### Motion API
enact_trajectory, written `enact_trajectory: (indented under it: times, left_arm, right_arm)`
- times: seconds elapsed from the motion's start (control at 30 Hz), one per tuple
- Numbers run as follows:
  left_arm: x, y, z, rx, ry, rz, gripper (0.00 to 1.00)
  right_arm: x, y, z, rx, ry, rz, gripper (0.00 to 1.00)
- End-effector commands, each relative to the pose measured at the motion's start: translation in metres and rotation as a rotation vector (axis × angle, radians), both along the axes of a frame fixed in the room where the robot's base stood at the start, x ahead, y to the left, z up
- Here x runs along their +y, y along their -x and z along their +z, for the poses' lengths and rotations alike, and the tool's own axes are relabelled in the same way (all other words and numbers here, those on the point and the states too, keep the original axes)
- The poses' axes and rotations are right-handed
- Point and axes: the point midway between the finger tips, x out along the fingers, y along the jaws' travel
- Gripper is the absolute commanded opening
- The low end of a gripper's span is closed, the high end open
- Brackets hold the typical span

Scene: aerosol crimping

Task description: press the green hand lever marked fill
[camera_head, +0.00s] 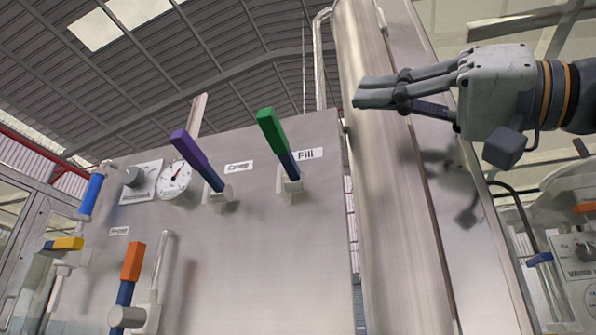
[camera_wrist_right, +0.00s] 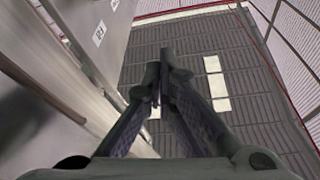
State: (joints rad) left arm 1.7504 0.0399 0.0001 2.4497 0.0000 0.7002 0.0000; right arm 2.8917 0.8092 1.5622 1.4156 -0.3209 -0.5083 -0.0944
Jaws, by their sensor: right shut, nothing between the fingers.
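The green hand lever (camera_head: 271,131) stands on the grey panel in the head view, tilted up and to the left from its white base. A white label reading Fill (camera_head: 306,154) is just right of it. My right gripper (camera_head: 358,92) is shut and empty, to the right of the lever and higher in the picture, apart from it, in front of a steel column. In the right wrist view its fingers (camera_wrist_right: 160,70) are together. Part of a label (camera_wrist_right: 99,33) shows at the upper left there; the green lever does not show. My left gripper is not in view.
A purple lever (camera_head: 190,150) marked Crimp stands left of the green one, beside a round gauge (camera_head: 174,180). An orange lever (camera_head: 132,262) is lower left. The steel column (camera_head: 375,200) rises right of the panel. The panel face (camera_head: 260,270) below the levers is clear.

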Motion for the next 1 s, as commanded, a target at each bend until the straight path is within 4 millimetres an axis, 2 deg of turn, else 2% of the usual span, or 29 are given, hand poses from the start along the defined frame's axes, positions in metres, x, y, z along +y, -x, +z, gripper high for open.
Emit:
enact_trajectory:
  times: [0.27, 0.37, 0.8, 1.0]
  left_arm:
    - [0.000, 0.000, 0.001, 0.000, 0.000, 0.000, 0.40]
    - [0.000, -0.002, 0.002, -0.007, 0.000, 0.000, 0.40]
    - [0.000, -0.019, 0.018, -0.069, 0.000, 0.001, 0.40]
    - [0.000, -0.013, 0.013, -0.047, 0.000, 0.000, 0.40]
  right_arm:
    - [0.001, 0.000, 0.000, 0.001, 0.001, -0.001, 0.00]
    - [0.008, -0.002, 0.003, 0.001, 0.002, 0.000, 0.00]
    - [0.090, -0.032, 0.035, -0.003, 0.002, 0.002, 0.00]
    - [0.091, -0.032, 0.001, 0.004, 0.003, -0.001, 0.00]
